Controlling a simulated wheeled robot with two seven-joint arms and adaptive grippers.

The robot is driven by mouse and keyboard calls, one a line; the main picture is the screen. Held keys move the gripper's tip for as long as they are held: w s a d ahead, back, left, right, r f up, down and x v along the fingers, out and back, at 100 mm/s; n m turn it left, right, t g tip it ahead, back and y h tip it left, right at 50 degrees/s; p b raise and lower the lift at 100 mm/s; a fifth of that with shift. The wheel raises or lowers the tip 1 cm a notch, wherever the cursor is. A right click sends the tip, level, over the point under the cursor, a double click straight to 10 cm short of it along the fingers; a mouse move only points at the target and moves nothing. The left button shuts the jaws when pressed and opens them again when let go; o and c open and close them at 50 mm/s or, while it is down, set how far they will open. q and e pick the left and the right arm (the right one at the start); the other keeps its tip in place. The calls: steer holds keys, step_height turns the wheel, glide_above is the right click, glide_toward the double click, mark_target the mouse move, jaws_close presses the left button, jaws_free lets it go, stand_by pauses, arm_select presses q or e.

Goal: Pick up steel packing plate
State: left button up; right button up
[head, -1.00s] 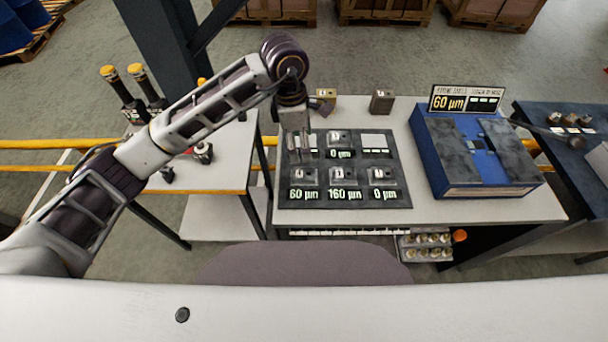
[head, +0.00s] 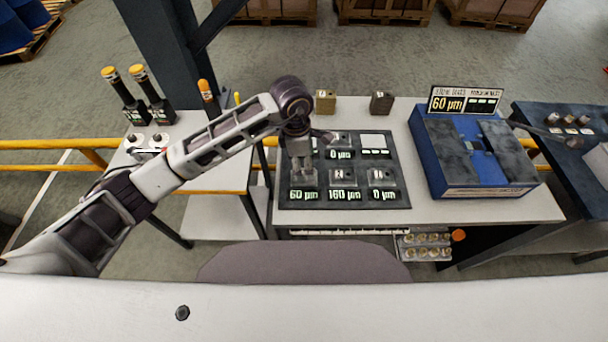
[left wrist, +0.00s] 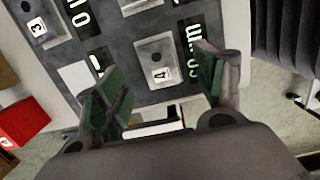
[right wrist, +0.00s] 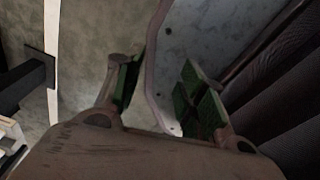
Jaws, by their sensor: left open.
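Several small steel packing plates lie on a dark board (head: 400,150) on the white table. In the head view, one sits above the 160 µm label (head: 338,177) and another above the right 0 µm label (head: 382,178). My left gripper (head: 303,176) points down over the 60 µm place and hides the plate there. In the left wrist view, the open left fingers (left wrist: 158,80) frame a steel plate marked 4 (left wrist: 156,60), with nothing between them. My right gripper (right wrist: 160,85) is open and empty in the right wrist view and out of the head view.
A blue box (head: 465,165) with a 60 µm display (head: 466,100) stands right of the board. A side table at left holds yellow-capped black tools (head: 122,95).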

mark_target(304, 174)
arm_select(q)
steer(key=shift+f, duration=0.15)
arm_select(e)
steer(key=shift+d, duration=0.1)
arm_select(q)
steer(key=shift+f, duration=0.25)
steer(key=shift+w+a+f+p, duration=0.1)
steer(key=shift+f+p, duration=0.15)
steer(key=shift+f, duration=0.25)
steer(key=shift+w+a+f+p, duration=0.1)
steer(key=shift+f+p, duration=0.1)
steer(key=shift+f, duration=1.7)
arm_select(e)
steer(key=shift+r, duration=0.7)
arm_select(q)
steer(key=shift+c, duration=0.2)
arm_select(e)
steer(key=shift+d, duration=0.2)
